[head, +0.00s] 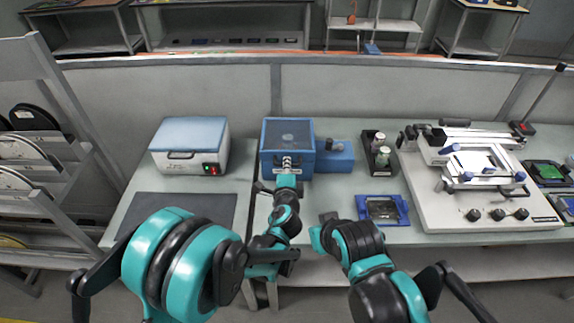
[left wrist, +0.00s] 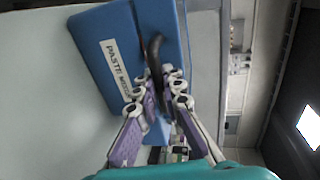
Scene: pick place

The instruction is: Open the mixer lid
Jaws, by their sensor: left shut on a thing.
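The mixer (head: 268,160) is a blue box with a dark window in its top, standing on the bench in the middle of the head view. In the left wrist view, its blue face (left wrist: 105,45) carries a "PASTE" label, partly hidden, and a dark curved handle (left wrist: 154,55). My left gripper (head: 288,163) is at the front of the mixer. In the left wrist view, its purple-padded fingers (left wrist: 161,90) are closed around the handle. I cannot tell whether the lid is raised at all. My right arm is folded low in front of the bench; its fingers do not show.
A white machine with a blue top (head: 190,140) stands left of the mixer, behind a dark mat (head: 185,208). A dark holder with bottles (head: 378,152), a blue tray (head: 382,210) and a white printing fixture (head: 470,180) stand to the right. A low partition runs behind.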

